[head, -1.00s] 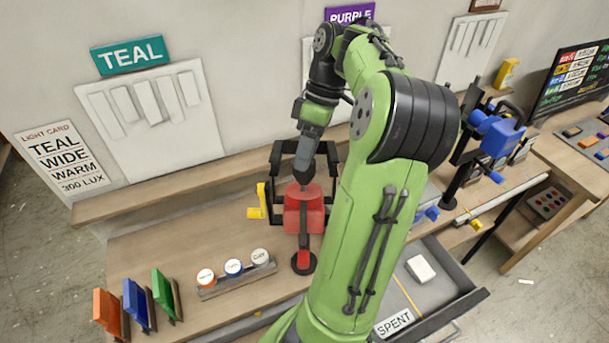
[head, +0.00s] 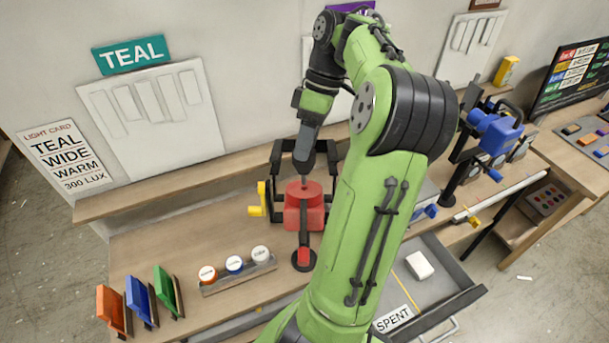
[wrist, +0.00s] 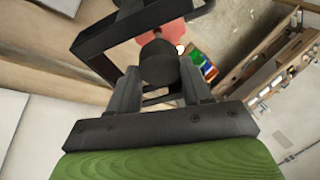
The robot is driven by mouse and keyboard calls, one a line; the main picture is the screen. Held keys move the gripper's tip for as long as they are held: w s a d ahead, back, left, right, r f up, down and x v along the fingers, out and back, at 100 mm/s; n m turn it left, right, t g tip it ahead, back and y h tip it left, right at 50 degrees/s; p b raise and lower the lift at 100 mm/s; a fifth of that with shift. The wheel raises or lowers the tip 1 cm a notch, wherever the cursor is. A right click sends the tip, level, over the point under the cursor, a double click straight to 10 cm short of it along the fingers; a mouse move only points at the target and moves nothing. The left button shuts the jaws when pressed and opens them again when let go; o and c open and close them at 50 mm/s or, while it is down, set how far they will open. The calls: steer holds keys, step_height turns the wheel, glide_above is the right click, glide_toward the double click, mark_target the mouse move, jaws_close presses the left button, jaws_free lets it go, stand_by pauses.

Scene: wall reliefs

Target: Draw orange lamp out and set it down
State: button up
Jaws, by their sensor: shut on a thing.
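A red lamp housing (head: 304,208) stands on the bench inside a black yoke with a yellow knob; its red top also shows in the wrist view (wrist: 180,33). My gripper (head: 304,158) is just above the housing, pointing down. In the wrist view, my gripper (wrist: 160,86) is shut on a dark grey rounded piece (wrist: 159,65), with a thin brownish stem toward the red top. I cannot tell whether the stem is clear of the housing. No orange shows on the held piece, so I cannot confirm that it is the orange lamp.
A rack with several white-topped round pieces (head: 234,265) stands left of the housing. Orange, blue and green panels (head: 137,299) stand at the bench's left end. A blue lamp fixture (head: 495,130) is at right. An open drawer (head: 455,293) marked SPENT holds a white block. Bare bench lies behind the rack.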

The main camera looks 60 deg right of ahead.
steer(key=shift+w+v, duration=0.2)
steer(key=shift+v, duration=0.65)
steer(key=shift+w+v, duration=0.2)
steer(key=shift+v, duration=0.65)
steer(key=shift+a+r, duration=0.1)
